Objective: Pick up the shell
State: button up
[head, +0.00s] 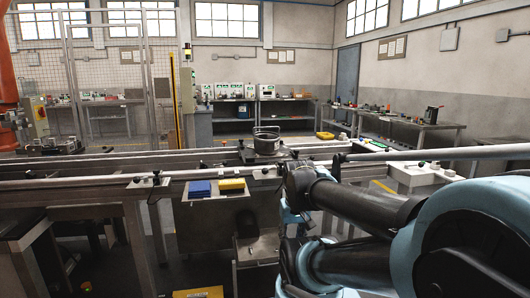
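A dark grey, pot-like metal shell (266,143) with a rim or loop on top stands upright near the middle of the head view. It sits on a grey pallet (263,158) on the conveyor line. My arm reaches in from the right and its dark links end just right of and below the shell. No gripper fingers can be made out, and I see nothing touching the shell.
Long conveyor rails (90,185) run across the view. A blue bin (200,188) and a yellow bin (231,185) sit on the near side. Benches with equipment (430,122) stand behind. A wire-mesh fence (120,80) and an orange machine (8,70) are at left.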

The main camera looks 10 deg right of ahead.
aim_at(267, 144)
jog(key=u, duration=0.1)
jog(key=k, duration=0.2)
jog(key=z, duration=0.5)
jog(key=i, duration=1.05)
